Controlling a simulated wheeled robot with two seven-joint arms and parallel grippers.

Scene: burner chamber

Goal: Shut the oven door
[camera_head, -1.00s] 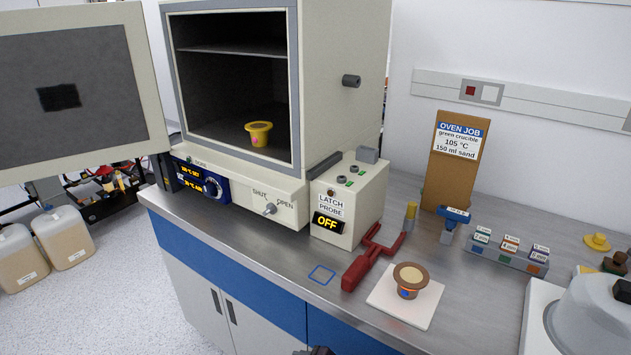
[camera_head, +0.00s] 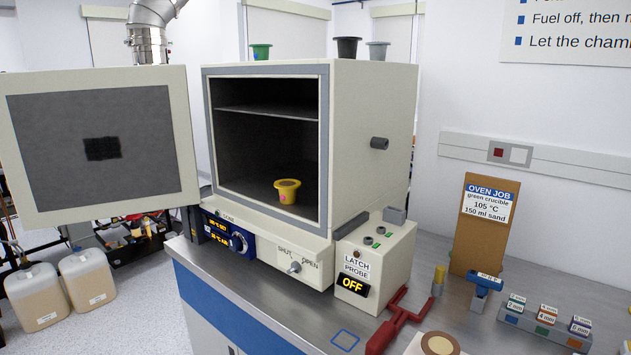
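The oven (camera_head: 372,125) stands on the bench with its chamber facing front left. Its door (camera_head: 190,130) is swung wide open to the left, with its dark inner face (camera_head: 60,150) turned toward me. A yellow crucible (camera_head: 287,191) stands on the chamber floor, below a wire shelf (camera_head: 268,112). A latch lever (camera_head: 294,267) sits on the front panel between the words SHUT and OPEN; I cannot tell its exact setting. The latch probe box (camera_head: 380,262) reads OFF. Neither of my grippers is in view.
Green (camera_head: 261,51), black (camera_head: 347,47) and grey (camera_head: 378,50) crucibles stand on the oven top. Red tongs (camera_head: 388,332), a filled crucible (camera_head: 440,344) and a labelled block (camera_head: 540,328) are on the bench at right. Jugs (camera_head: 88,280) stand on the floor at left.

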